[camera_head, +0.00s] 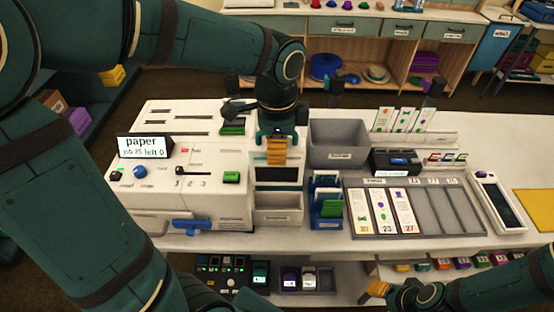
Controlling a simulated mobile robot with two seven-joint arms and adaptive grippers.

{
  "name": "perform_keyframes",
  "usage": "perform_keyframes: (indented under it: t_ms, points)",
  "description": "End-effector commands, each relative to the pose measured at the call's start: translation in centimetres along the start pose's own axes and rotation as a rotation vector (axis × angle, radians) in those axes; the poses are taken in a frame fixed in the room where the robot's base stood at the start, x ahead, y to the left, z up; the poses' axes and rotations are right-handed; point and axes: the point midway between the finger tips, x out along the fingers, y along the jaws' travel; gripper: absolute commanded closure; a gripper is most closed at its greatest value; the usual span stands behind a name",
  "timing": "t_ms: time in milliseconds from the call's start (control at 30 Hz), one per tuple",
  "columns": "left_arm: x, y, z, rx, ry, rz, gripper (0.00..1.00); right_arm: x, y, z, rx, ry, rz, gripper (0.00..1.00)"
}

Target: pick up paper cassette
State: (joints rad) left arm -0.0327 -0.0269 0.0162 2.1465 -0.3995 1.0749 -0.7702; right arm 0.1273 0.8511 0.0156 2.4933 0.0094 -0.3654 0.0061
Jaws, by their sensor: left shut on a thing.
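A cream machine (190,185) stands left of the middle of the counter, with a black sign (145,147) reading "paper" and "job 25 left 0". A blue handle (192,226) is at its lower front; I cannot tell whether this belongs to the paper cassette. My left gripper (277,152) points down over the white unit with a dark window (277,174), right of the machine. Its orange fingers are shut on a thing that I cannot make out. My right gripper (378,289) is low at the bottom right, in front of the counter; its finger gap is unclear.
A grey bin (338,142), a blue holder with green cards (327,203), a grey card tray (432,211) and a tablet-like device (497,202) stand to the right. A grey tray (278,207) is below the white unit. The white counter (470,130) is clear at back right.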

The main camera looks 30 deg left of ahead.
Motion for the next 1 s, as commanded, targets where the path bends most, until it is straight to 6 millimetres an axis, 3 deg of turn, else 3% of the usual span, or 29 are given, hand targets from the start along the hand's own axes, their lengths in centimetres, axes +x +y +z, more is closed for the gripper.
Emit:
perform_keyframes:
  t_ms: [33,300,500,700,1000]
  points:
    - [-1.4,0.0,-0.1,0.0,0.004,-0.004,1.0,-0.4,-0.1,-0.1,0.001,0.002,0.0,0.53]
    - [-7.3,0.0,0.0,0.0,0.004,-0.004,1.0,-1.5,-0.6,-0.7,0.004,0.014,0.001,0.53]
    - [-10.6,0.0,-0.1,0.002,0.003,-0.003,1.0,-2.0,-0.8,-0.9,0.006,0.02,0.002,0.53]
    - [-12.1,0.0,0.0,0.001,0.001,-0.001,1.0,-2.2,-0.8,-1.1,0.006,0.023,0.002,0.53]
    - [-12.3,0.0,0.0,0.001,0.001,-0.001,1.0,-2.2,-0.8,-1.1,0.006,0.023,0.002,0.53]
